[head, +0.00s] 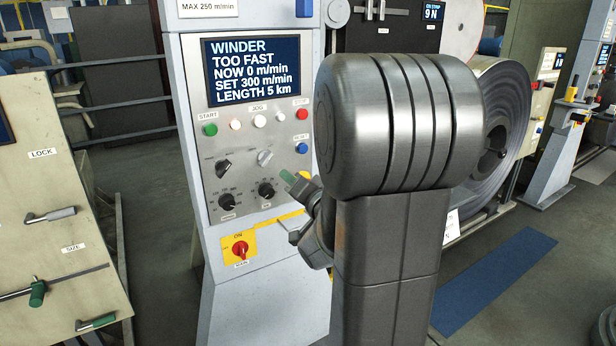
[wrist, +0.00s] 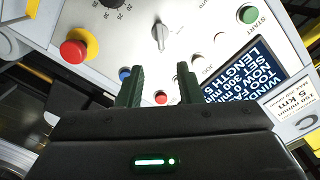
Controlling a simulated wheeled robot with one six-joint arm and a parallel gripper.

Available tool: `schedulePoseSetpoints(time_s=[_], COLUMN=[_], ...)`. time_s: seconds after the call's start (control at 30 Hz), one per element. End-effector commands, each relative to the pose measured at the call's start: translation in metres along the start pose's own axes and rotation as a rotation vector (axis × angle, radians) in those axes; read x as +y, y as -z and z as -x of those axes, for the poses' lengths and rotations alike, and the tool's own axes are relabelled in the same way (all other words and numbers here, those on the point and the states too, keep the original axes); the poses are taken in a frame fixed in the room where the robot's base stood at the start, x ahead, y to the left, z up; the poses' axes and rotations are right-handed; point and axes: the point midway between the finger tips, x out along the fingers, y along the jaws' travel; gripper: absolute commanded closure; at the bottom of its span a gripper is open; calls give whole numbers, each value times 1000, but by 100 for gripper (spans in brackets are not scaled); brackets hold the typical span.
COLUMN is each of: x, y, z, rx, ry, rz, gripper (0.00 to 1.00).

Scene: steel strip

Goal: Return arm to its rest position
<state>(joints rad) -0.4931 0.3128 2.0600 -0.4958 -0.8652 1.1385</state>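My arm (head: 390,200) stands upright in front of the winder panel (head: 190,120) in the head view and hides part of its right side. My gripper (head: 290,178) shows only partly there, to the left of the arm, with a green fingertip near the lower right of the panel. In the wrist view my gripper (wrist: 160,68) has two dark green fingers apart with nothing between them. The panel face with its knob (wrist: 158,32) and buttons lies beyond the fingers. I cannot tell the exact gap to it.
The panel's screen (head: 252,70) reads WINDER, TOO FAST, NOW 0 m/min, SET 300 m/min, LENGTH 5 km. A red emergency button (wrist: 75,48) sits beside the fingers. A steel coil (head: 500,120) stands right. A beige cabinet (head: 50,180) with handles stands left.

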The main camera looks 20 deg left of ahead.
Motion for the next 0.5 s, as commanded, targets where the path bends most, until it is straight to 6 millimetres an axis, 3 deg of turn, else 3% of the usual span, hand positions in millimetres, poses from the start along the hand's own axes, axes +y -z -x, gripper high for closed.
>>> schedulePoseSetpoints(time_s=[0.27, 0.5], x=[0, -1], y=[0, 0], z=[-9, -50], rx=[0, -1], ry=[2, 3], rz=[0, 1], gripper=[67, 67])
